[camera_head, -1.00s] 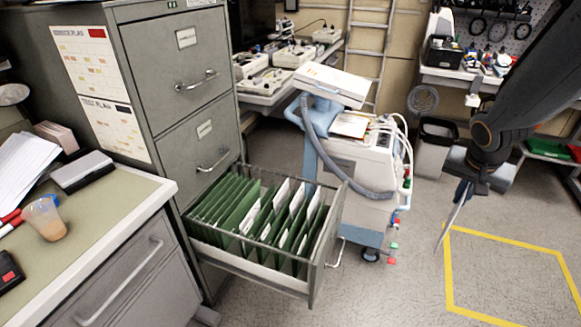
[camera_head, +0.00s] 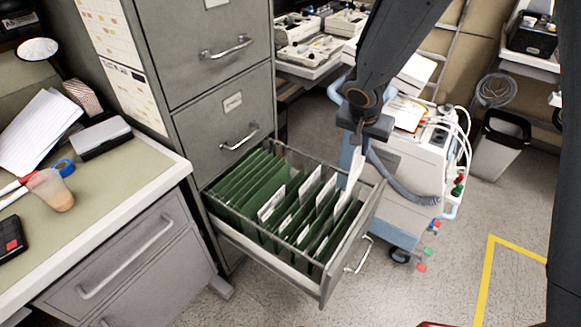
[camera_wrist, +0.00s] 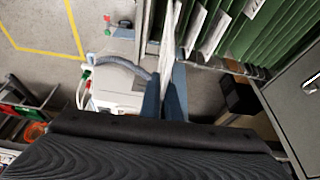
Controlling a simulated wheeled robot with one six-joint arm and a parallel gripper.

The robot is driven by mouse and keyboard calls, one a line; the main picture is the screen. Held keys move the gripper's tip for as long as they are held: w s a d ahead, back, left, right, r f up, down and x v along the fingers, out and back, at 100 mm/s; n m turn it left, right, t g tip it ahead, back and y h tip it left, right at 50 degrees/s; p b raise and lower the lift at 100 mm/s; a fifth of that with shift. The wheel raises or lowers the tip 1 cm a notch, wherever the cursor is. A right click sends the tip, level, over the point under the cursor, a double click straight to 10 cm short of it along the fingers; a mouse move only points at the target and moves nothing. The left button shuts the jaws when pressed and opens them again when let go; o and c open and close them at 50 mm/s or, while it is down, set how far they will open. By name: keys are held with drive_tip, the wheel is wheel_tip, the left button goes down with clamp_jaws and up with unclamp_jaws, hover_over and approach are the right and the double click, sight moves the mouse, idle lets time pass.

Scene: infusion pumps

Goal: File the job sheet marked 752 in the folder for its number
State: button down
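My gripper (camera_head: 352,160) points down above the right end of the open file drawer (camera_head: 268,262). Its blue fingers are shut on a thin white job sheet (camera_head: 355,168), seen nearly edge-on. In the wrist view the sheet (camera_wrist: 170,50) stands between the two fingers (camera_wrist: 165,100) and reaches toward the drawer. Its number cannot be read. Green hanging folders (camera_head: 265,190) fill the drawer, and several at the right carry white tabs (camera_head: 310,183) too small to read. The sheet's lower end is close to the rightmost folders; I cannot tell whether it is inside one.
The grey filing cabinet (camera_head: 215,75) rises behind the drawer. A desk (camera_head: 110,195) with papers, a cup (camera_head: 52,190) and a stapler-like box (camera_head: 101,138) stands at the left. A white medical cart (camera_head: 420,175) with a hose stands close behind my gripper.

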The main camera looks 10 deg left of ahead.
drive_tip(key=s+a+f, duration=0.3)
drive_tip(key=a+f, duration=0.1)
drive_tip(key=a, duration=0.5)
drive_tip(key=s+a+f, duration=0.3)
drive_tip(key=a, duration=0.7)
wheel_tip(320, 180, down, 16)
drive_tip(key=b, duration=1.6)
drive_tip(key=shift+w+f+m+b, duration=0.15)
drive_tip(key=shift+f+m+b, duration=0.05)
drive_tip(key=shift+m+b, duration=0.15)
drive_tip(key=shift+f+b, duration=0.4)
drive_tip(key=shift+b, duration=0.45)
idle(0.7)
drive_tip(key=c, duration=1.9)
unclamp_jaws()
drive_tip(key=shift+c, duration=0.2)
drive_tip(key=v, duration=0.8)
